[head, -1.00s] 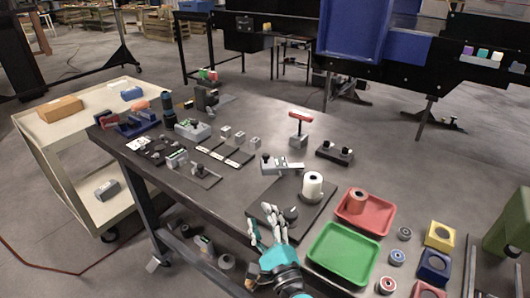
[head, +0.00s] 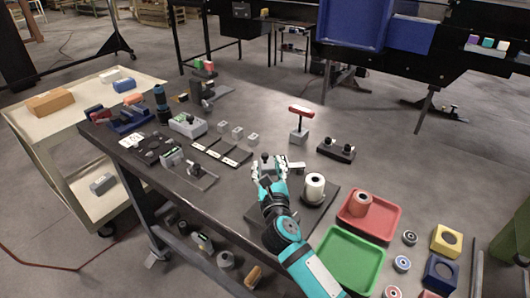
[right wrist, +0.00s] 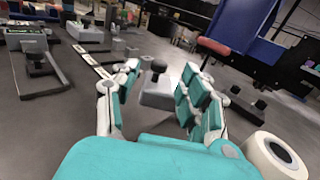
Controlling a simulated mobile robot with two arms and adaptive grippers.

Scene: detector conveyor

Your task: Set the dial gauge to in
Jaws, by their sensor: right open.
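My right gripper (head: 268,170) is open and empty, over the dark mat's far left corner. A grey block with a black knob (head: 292,166) stands just beyond its fingertips and is partly hidden by them in the head view. In the right wrist view the black knob (right wrist: 157,67) shows between the two open fingers (right wrist: 160,88), apart from them and farther away. I cannot tell for sure which device is the dial gauge. My left gripper is not in view.
A white roll (head: 314,188) stands on the dark mat right of my right gripper. A red tray (head: 388,222) and a green tray (head: 350,262) are at the right. A red-topped T-handle (head: 300,110) and a two-knob black block (head: 336,150) stand beyond.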

